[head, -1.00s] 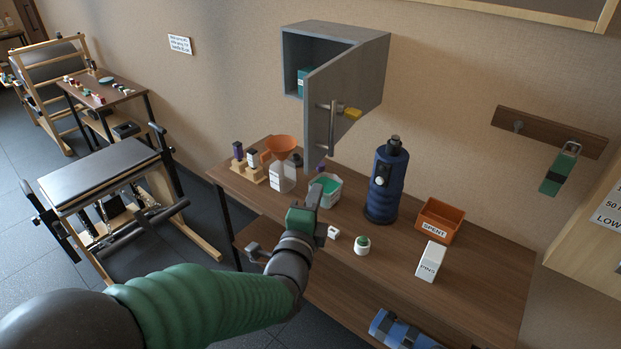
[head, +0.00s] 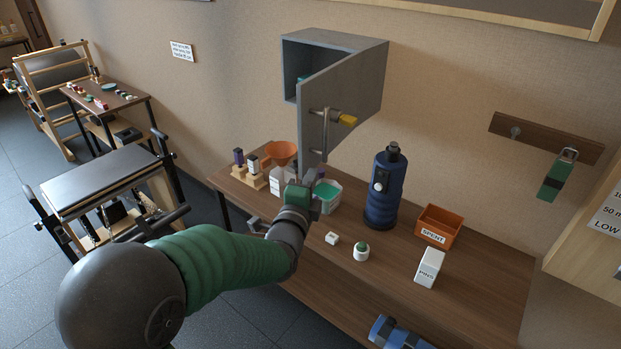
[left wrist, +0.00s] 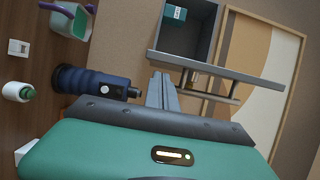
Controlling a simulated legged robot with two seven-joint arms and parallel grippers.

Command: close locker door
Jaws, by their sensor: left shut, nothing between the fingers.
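The grey wall locker (head: 335,40) stands partly open in the head view. Its door (head: 343,85) is hinged on the right and angles out toward me, with a metal bar handle (head: 325,130) and a yellow piece (head: 348,120) beside it. My left gripper (head: 307,172) is shut and empty, near the door's lower free edge; I cannot tell whether it touches. In the left wrist view the shut fingers (left wrist: 162,92) show close to the door's edge (left wrist: 215,68). A teal box (left wrist: 175,13) sits inside the locker. My right gripper is not in view.
Below the locker, the wooden table (head: 310,265) holds an orange funnel (head: 281,150), a teal-filled tub (head: 327,192), a blue bottle (head: 386,190), an orange SPENT bin (head: 438,226) and a white box (head: 429,267). A green padlock (head: 557,178) hangs from a wall rail on the right.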

